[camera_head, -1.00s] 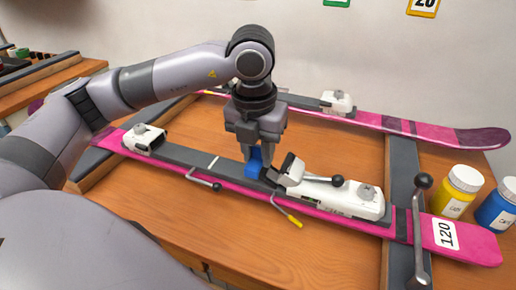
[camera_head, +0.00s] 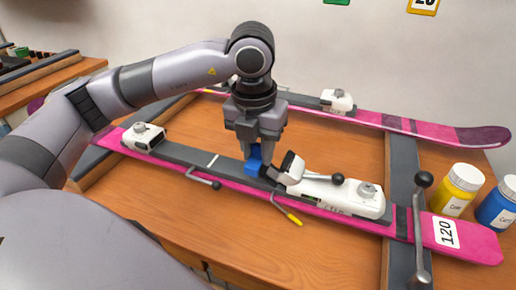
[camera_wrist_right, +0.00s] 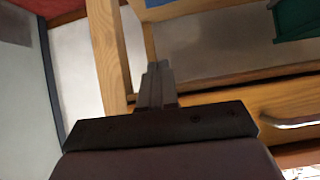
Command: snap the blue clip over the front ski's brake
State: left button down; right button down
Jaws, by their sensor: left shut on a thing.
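The front ski (camera_head: 465,238) is pink and lies across the bench with the number 120 near its right end. My left gripper (camera_head: 257,147) points down over its middle, shut on the blue clip (camera_head: 253,163). The clip is at the grey plate, just left of the white heel binding (camera_head: 325,192). I cannot tell whether it is seated over anything. Thin brake arms stick out at the near edge, one dark-tipped (camera_head: 205,180) and one yellow-tipped (camera_head: 288,212). My right gripper (camera_wrist_right: 155,75) shows in the right wrist view with its fingers together and nothing visible between them.
A second pink ski (camera_head: 440,130) lies behind. A white toe binding (camera_head: 145,136) is on the front ski's left part. A dark support bar (camera_head: 400,180) and a ball-ended lever (camera_head: 421,225) stand right, near yellow (camera_head: 459,190) and blue (camera_head: 497,208) jars.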

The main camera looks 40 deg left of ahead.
pick_arm(q)
jog(key=shift+f+b, duration=0.65)
jog(key=shift+f, duration=0.1)
jog(key=shift+r, duration=0.1)
jog(key=shift+c, duration=1.5)
grip_release()
